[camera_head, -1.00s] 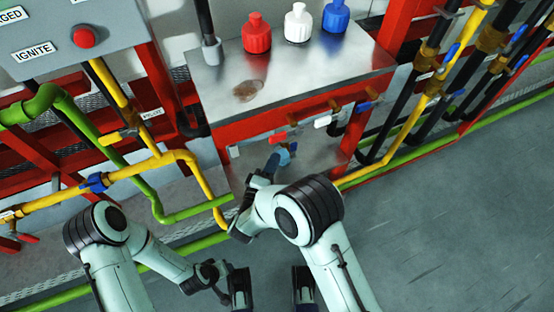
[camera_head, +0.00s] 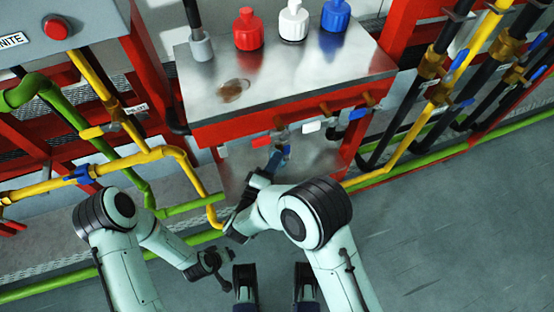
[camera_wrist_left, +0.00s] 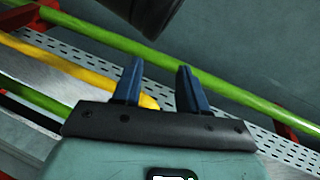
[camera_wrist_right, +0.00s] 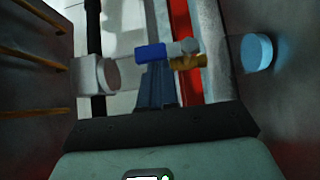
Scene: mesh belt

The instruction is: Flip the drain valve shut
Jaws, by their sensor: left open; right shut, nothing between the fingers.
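My right gripper (camera_head: 283,142) reaches under the front of the metal basin, among its row of taps. In the right wrist view its fingers (camera_wrist_right: 158,82) are shut and empty. A blue lever handle (camera_wrist_right: 150,54) on a grey valve body (camera_wrist_right: 183,47) with a brass fitting (camera_wrist_right: 187,63) appears just beyond the fingertips; contact is unclear. I cannot tell which valve is the drain valve. Under the basin are red (camera_head: 262,141), white (camera_head: 311,127) and blue (camera_head: 359,113) tap handles. My left gripper's fingers (camera_wrist_left: 159,88) are open and empty above the floor pipes.
The metal basin (camera_head: 290,75) carries red (camera_head: 248,30), white (camera_head: 293,22) and blue (camera_head: 336,16) bottles. Yellow (camera_head: 145,157) and green (camera_head: 80,125) pipes stand left; more valved pipes (camera_head: 440,80) stand right. Open floor (camera_head: 460,220) lies at lower right.

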